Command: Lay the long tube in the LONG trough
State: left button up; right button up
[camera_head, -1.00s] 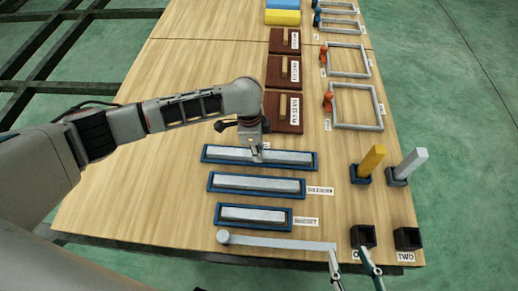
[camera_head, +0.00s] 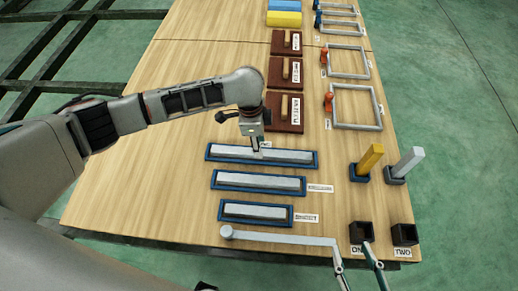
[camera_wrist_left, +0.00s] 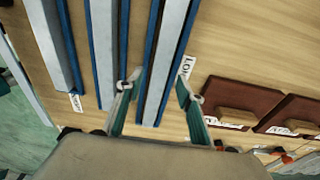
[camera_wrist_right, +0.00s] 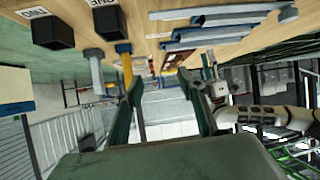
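The long tube (camera_head: 285,156), a light grey bar, lies in the blue-rimmed LONG trough (camera_head: 316,160), the farthest of three troughs in the head view. My left gripper (camera_head: 257,150) is just above its middle. In the left wrist view the left gripper (camera_wrist_left: 155,95) has its fingers spread, one each side of the tube (camera_wrist_left: 167,60) and apart from it. The "Long" label (camera_wrist_left: 184,67) is partly behind a finger. My right gripper (camera_head: 355,250) is at the table's near edge; in the right wrist view the right gripper (camera_wrist_right: 165,90) is open and empty.
Two shorter troughs (camera_head: 257,182) (camera_head: 256,212) hold grey bars. A grey bar with a round end (camera_head: 280,238) lies at the near edge. Black boxes (camera_head: 361,232) (camera_head: 403,235), upright posts (camera_head: 370,160) (camera_head: 408,163) and frames stand to the right. The table's left side is clear.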

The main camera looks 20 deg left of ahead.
pick_arm(q)
notch_tip(320, 180, up, 8)
jog(key=p, duration=0.2)
jog(key=shift+a+r+p, duration=0.25)
jog(key=shift+a+p, duration=0.15)
jog(key=shift+a, duration=0.05)
pick_arm(e)
jog(key=shift+n+g+h, duration=0.4)
jog(key=shift+g+h, duration=0.2)
jog(key=shift+g, duration=0.1)
jog(key=s+d+f, duration=0.1)
jog(key=d, duration=0.1)
jog(key=s+d+f, duration=0.1)
jog(key=d+f, duration=0.1)
jog(key=shift+s+f, duration=0.25)
jog(key=shift+s, duration=0.15)
pick_arm(q)
jog(key=shift+s, duration=0.1)
pick_arm(e)
jog(key=shift+w+r, duration=0.1)
jog(key=shift+w, duration=0.05)
